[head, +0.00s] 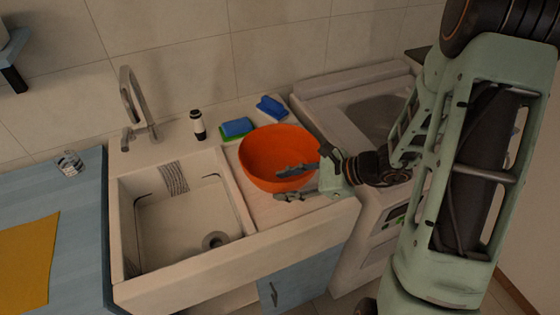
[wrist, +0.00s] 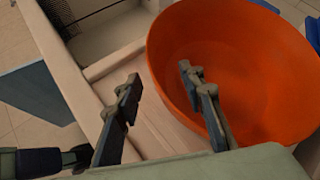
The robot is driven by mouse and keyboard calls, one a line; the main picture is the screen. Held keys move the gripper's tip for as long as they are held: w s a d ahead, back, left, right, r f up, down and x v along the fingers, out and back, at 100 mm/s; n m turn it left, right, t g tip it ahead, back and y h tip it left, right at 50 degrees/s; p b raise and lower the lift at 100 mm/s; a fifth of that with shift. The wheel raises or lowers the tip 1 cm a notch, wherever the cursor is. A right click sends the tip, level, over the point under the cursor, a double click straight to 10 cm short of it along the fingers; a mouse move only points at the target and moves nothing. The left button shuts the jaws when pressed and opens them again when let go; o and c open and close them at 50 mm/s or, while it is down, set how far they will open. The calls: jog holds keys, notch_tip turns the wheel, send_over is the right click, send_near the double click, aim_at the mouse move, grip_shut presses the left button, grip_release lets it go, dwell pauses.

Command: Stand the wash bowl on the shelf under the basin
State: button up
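The orange wash bowl (head: 262,160) stands upright on the ledge to the right of the basin (head: 180,215). It also fills the right of the wrist view (wrist: 230,60). My gripper (head: 300,181) is at the bowl's front right, fingers apart. One finger overlaps the bowl's near rim and inside; the other is outside, over the bare ledge. In the wrist view my gripper (wrist: 155,105) straddles the rim; I cannot tell whether either finger touches it. Under the basin, a pale surface (head: 222,300), perhaps the shelf, shows only in part.
A blue cabinet door (head: 305,272) is below the ledge. A blue sponge (head: 237,127), a blue cloth (head: 271,108) and a dark-capped bottle (head: 198,125) stand behind. The tap (head: 134,105) rises behind the basin. A white appliance (head: 365,110) is at right, a blue worktop (head: 82,215) at left.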

aim_at(262, 188)
jog(key=x, duration=0.3)
jog(key=shift+w+a+f, duration=0.1)
jog(key=shift+a+f, duration=0.1)
jog(key=shift+a, duration=0.05)
grip_shut()
